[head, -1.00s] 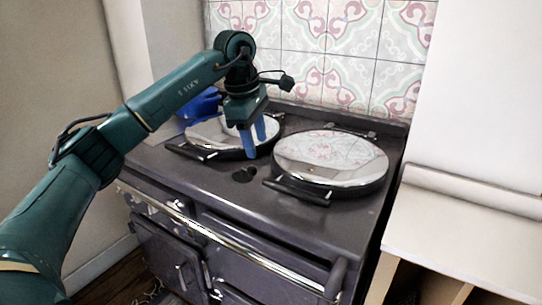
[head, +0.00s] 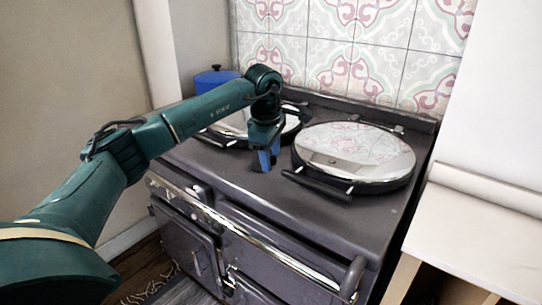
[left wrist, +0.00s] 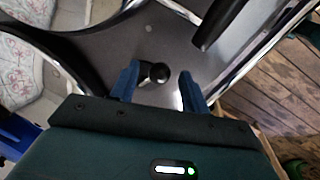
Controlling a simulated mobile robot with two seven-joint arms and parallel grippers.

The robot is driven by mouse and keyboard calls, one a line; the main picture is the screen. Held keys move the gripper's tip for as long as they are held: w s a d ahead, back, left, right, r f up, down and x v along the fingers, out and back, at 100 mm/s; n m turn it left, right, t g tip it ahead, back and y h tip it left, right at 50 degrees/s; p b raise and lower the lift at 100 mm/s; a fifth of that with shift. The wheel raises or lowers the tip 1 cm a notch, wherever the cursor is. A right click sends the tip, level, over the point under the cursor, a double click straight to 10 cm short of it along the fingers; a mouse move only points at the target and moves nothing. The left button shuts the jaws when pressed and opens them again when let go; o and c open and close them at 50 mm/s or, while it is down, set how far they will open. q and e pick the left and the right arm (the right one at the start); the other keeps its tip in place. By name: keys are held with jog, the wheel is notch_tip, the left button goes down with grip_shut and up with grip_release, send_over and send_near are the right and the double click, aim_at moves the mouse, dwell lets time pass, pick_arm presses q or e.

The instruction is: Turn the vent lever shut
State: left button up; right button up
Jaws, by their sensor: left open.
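My left gripper (head: 264,160) is over the dark stove top, between the two round lids, fingers pointing down. In the head view it covers the spot of the vent lever. In the left wrist view the vent lever (left wrist: 160,73) shows as a small dark knob on a dark round plate. The open blue fingers of my left gripper (left wrist: 159,78) stand on either side of the knob, with a gap to the right finger. I cannot tell whether the left finger touches it. My right gripper is not in view.
A shiny round lid (head: 355,153) with a dark handle lies right of my gripper. Another lid (head: 232,123) is partly hidden behind my arm. A blue pot (head: 214,80) stands at the back left. A chrome rail (head: 235,233) runs along the stove front.

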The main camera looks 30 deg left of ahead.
pick_arm(q)
jog(key=shift+w+f, duration=0.1)
jog(key=shift+f, duration=0.2)
jog(key=shift+c, duration=0.5)
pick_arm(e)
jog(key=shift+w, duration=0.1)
pick_arm(q)
jog(key=c, duration=0.9)
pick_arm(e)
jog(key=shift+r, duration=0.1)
